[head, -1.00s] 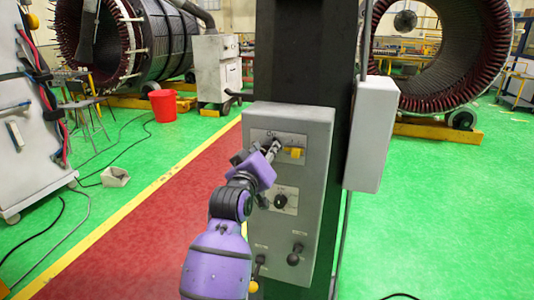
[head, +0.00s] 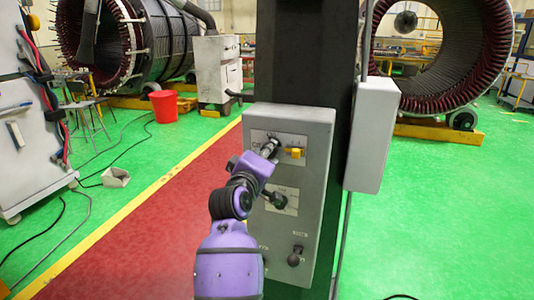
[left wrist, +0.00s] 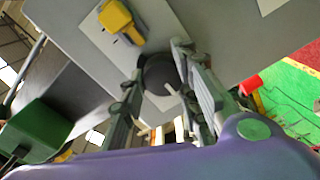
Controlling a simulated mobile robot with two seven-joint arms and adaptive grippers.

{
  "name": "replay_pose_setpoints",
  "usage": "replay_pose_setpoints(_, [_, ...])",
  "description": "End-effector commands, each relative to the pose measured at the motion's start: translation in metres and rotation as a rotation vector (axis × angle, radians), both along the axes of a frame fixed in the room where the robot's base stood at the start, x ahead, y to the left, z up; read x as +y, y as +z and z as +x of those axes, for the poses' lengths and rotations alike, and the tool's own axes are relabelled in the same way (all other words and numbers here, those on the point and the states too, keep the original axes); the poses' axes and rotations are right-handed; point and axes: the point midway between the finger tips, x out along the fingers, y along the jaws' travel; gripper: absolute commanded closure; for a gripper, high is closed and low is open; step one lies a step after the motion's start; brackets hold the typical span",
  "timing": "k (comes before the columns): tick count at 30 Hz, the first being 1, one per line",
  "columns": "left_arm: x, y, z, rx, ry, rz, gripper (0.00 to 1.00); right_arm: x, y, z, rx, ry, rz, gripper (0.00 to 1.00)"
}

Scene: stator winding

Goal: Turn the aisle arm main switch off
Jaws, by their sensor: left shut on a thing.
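A grey switch box (head: 318,180) is fixed to a dark column. Its top plate carries a yellow switch (head: 295,152), which also shows in the left wrist view (left wrist: 118,17). My left gripper (head: 269,149) is at this plate, just left of the yellow switch. In the left wrist view its two fingers (left wrist: 160,82) are shut on a round black knob (left wrist: 158,70) on the box face. In the head view the gripper mostly hides this knob, so I cannot read its position. My right gripper is not in view.
Two more dark knobs, one mid-box (head: 279,201) and one lower right (head: 296,256), stick out below the gripper. A pale box (head: 372,135) hangs right of the column. A red bucket (head: 163,106) stands on the green floor behind.

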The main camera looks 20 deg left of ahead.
Motion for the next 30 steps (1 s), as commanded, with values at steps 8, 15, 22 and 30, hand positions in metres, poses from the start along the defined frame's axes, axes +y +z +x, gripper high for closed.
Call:
replay_pose_setpoints(8, [-0.003, 0.003, 0.000, -0.006, -0.006, -0.006, 0.96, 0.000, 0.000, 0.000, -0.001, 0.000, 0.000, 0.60])
replay_pose_setpoints(15, [-0.003, 0.003, 0.000, -0.004, -0.004, -0.004, 0.55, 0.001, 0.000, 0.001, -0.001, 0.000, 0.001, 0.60])
replay_pose_setpoints(22, [-0.001, 0.002, -0.001, -0.004, -0.002, -0.002, 0.55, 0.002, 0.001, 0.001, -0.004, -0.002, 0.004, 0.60])
replay_pose_setpoints(30, [0.000, 0.001, -0.036, -0.003, -0.001, -0.002, 0.55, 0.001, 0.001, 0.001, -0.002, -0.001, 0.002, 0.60])
